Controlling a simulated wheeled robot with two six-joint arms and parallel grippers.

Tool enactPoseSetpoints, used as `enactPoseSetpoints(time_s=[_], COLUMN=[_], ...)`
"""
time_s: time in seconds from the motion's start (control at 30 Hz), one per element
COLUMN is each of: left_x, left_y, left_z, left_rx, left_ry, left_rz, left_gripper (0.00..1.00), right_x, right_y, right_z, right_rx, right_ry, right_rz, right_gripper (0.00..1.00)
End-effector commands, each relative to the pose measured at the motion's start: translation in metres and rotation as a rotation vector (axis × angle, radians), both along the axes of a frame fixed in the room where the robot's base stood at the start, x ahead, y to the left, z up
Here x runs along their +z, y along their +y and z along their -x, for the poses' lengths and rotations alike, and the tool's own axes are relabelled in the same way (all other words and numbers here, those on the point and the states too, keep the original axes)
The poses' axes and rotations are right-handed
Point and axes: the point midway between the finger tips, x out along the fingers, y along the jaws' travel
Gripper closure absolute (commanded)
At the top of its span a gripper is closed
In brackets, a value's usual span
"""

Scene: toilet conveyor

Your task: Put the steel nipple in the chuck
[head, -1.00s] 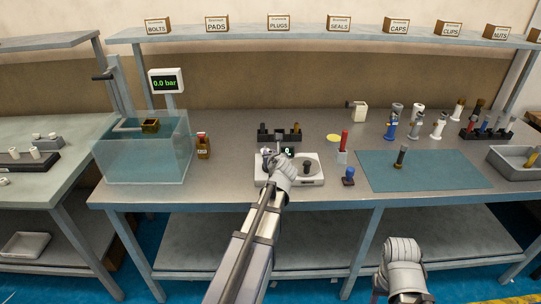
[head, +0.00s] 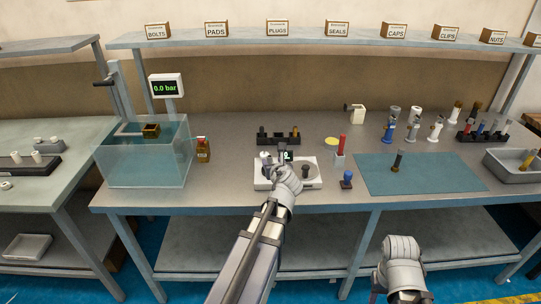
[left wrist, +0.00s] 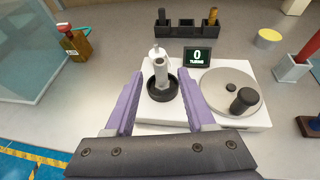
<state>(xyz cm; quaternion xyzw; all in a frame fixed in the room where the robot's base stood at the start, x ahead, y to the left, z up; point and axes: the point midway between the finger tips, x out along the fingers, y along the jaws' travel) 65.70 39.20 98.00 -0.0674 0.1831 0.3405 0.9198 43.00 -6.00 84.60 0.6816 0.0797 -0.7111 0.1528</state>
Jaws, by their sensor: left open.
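In the left wrist view a grey metal tube (left wrist: 161,72), which looks like the steel nipple, stands upright in the round black chuck (left wrist: 163,106) on a white machine (left wrist: 195,118). My left gripper (left wrist: 160,100) is open, with its purple fingers on either side of the chuck and apart from the tube. In the head view my left gripper (head: 287,180) hangs over the front of the machine and hides part of it. My right gripper (head: 400,252) is low, in front of the bench; its fingers do not show clearly.
The machine has a "0 turns" display (left wrist: 197,57) and a crank disc with a black knob (left wrist: 244,100) at right. A black rack (head: 278,138) stands behind. A blue mat (head: 430,178) bears a dark fitting (head: 397,161). A water tank (head: 145,160) is at left.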

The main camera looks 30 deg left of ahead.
Motion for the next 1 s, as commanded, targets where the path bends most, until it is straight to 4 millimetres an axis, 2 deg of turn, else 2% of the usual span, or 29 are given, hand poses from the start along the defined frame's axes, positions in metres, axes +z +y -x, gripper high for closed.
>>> enactPoseSetpoints(time_s=[0.03,0.1,0.3,0.77,0.87,0.97,1.0], left_x=[0.008,0.012,0.02,0.019,0.011,-0.008,-0.018], left_y=[-0.008,-0.015,-0.029,-0.035,-0.047,-0.073,-0.087], left_z=[0.011,0.019,0.034,0.038,0.041,0.049,0.054], left_rx=[-0.002,-0.002,-0.001,0.007,0.053,0.168,0.234], left_ry=[-0.001,0.0,0.0,-0.005,-0.038,-0.101,-0.128], left_rz=[-0.001,0.0,-0.001,0.016,0.118,0.336,0.444], left_gripper=[0.45,0.45,0.45,0.45,0.45,0.45,0.45], right_x=[0.008,0.012,0.02,0.021,0.021,0.021,0.021], right_y=[0.0,0.0,0.0,0.0,0.0,0.0,0.0], right_z=[0.0,0.0,0.0,0.0,0.0,0.0,0.0], right_rx=[0.0,0.0,0.0,0.0,0.0,0.0,0.0], right_ry=[0.0,0.0,0.0,0.0,0.0,0.0,0.0], right_rz=[0.0,0.0,0.0,0.0,0.0,0.0,0.0], right_gripper=[0.5,0.5,0.5,0.5,0.5,0.5,0.5])
